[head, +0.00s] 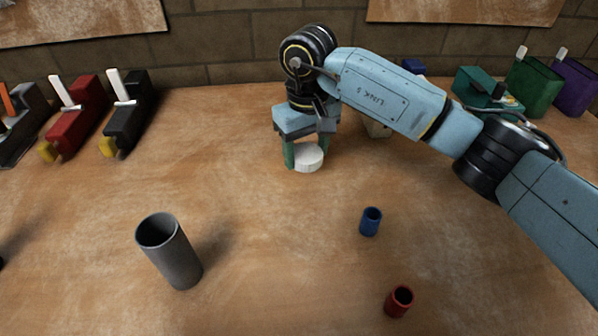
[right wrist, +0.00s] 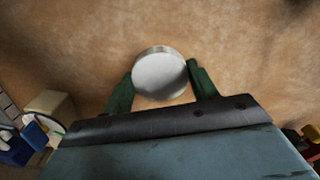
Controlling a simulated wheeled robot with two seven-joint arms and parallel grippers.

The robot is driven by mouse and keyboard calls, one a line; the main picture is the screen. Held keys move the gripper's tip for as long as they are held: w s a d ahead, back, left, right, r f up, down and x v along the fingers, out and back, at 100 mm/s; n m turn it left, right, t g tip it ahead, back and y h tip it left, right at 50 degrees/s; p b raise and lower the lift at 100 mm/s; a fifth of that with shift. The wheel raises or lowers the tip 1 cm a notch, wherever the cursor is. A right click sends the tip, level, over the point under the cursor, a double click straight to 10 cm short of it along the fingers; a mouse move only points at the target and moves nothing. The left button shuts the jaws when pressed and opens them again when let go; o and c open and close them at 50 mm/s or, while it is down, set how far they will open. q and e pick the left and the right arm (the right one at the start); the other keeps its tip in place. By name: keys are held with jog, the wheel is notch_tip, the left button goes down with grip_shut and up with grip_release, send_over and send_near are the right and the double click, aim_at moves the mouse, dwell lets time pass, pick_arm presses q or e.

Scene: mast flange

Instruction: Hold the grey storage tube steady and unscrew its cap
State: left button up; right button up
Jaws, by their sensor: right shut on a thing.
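The grey storage tube (head: 177,258) stands on the table at the lower left in the head view, its top open and uncovered. The round white cap (head: 308,158) is away from the tube, up and to the right of it. My right gripper (head: 308,153) points down and is shut on the cap. The right wrist view shows the cap (right wrist: 160,74) between the two green fingers. Whether the cap touches the table is hard to tell. My left gripper is not in view, and nothing holds the tube.
A small blue cup (head: 371,222) and a red cup (head: 399,301) stand at the front right. Red (head: 78,115) and black (head: 128,113) tools stand at the back left. Green (head: 536,84) and purple (head: 574,88) containers stand at the back right. The middle of the table is clear.

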aim_at(306, 180)
notch_tip(306, 180, down, 5)
jog(key=shift+b, duration=0.4)
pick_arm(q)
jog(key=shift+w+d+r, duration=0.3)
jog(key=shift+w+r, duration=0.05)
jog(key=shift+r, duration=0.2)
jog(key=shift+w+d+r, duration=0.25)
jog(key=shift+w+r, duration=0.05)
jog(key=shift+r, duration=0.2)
pick_arm(e)
jog(key=shift+f, duration=0.1)
jog(key=shift+f, duration=0.15)
jog(key=o, duration=1.1)
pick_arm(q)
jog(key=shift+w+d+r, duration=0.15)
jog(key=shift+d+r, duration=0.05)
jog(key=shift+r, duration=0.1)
